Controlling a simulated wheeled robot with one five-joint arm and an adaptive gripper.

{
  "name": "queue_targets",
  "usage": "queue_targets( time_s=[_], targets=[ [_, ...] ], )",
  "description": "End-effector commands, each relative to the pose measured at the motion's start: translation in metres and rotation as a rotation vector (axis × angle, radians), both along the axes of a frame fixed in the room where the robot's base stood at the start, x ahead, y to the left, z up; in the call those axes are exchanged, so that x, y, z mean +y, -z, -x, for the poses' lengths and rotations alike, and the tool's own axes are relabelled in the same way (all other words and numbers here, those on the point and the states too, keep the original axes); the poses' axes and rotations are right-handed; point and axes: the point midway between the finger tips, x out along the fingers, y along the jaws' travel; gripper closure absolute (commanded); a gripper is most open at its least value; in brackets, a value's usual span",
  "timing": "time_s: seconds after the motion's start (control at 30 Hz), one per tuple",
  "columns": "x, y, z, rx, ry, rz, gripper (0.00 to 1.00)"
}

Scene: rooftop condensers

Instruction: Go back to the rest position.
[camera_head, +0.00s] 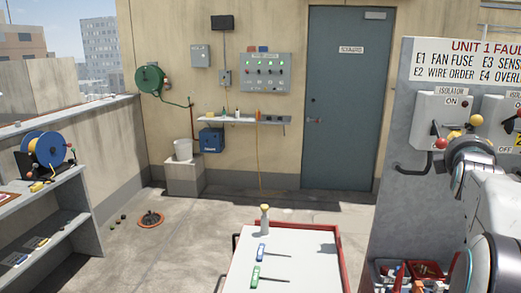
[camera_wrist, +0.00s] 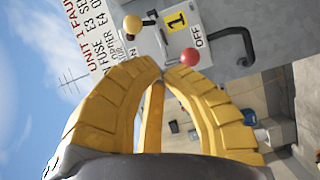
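My gripper (camera_head: 456,137) is at the right in the head view, in front of the grey fault panel (camera_head: 405,140). In the wrist view its yellow fingers (camera_wrist: 157,68) curve together and their tips nearly meet, with nothing seen between them. A red knob (camera_wrist: 190,57) and a yellow knob (camera_wrist: 132,25) of isolator 1 lie just beyond the tips; I cannot tell whether they touch. In the head view the red knob (camera_head: 440,143) is left of the gripper and the yellow knob (camera_head: 476,120) above it. My arm hides the lower part of isolator 1 (camera_head: 436,107).
A white-topped cart (camera_head: 300,255) with a spray bottle (camera_head: 264,220) and two screwdrivers stands front centre. A bin of parts (camera_head: 400,275) sits below the panel. A shelf (camera_head: 50,205) is at the left. The floor towards the blue door (camera_head: 345,100) is clear.

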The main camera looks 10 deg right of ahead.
Motion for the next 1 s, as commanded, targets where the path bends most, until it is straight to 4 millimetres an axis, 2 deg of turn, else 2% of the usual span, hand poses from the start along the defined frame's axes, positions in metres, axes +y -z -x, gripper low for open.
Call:
queue_targets(
  time_s=[0.17,0.27,0.33,0.4,0.47,0.5,0.57,0.6,0.67,0.7,0.83,0.9,1.0],
  targets=[
    [0.004,0.052,0.004,-0.106,0.044,-0.414,1.0],
    [0.013,0.103,0.014,-0.13,0.122,-0.685,1.0],
    [0.025,0.146,0.027,-0.129,0.209,-0.88,1.0],
    [0.041,0.187,0.045,-0.123,0.314,-1.058,1.0],
    [0.06,0.218,0.064,-0.117,0.418,-1.197,1.0],
    [0.074,0.235,0.079,-0.112,0.493,-1.279,1.0],
    [0.099,0.257,0.102,-0.099,0.6,-1.386,1.0],
    [0.119,0.269,0.116,-0.083,0.666,-1.446,1.0],
    [0.15,0.283,0.138,-0.051,0.756,-1.519,1.0],
    [0.172,0.291,0.152,-0.02,0.807,-1.554,1.0],
    [0.245,0.308,0.199,0.125,0.891,-1.607,1.0],
    [0.283,0.312,0.221,0.227,0.852,-1.593,1.0],
    [0.32,0.314,0.239,0.305,0.741,-1.561,1.0]
  ],
)
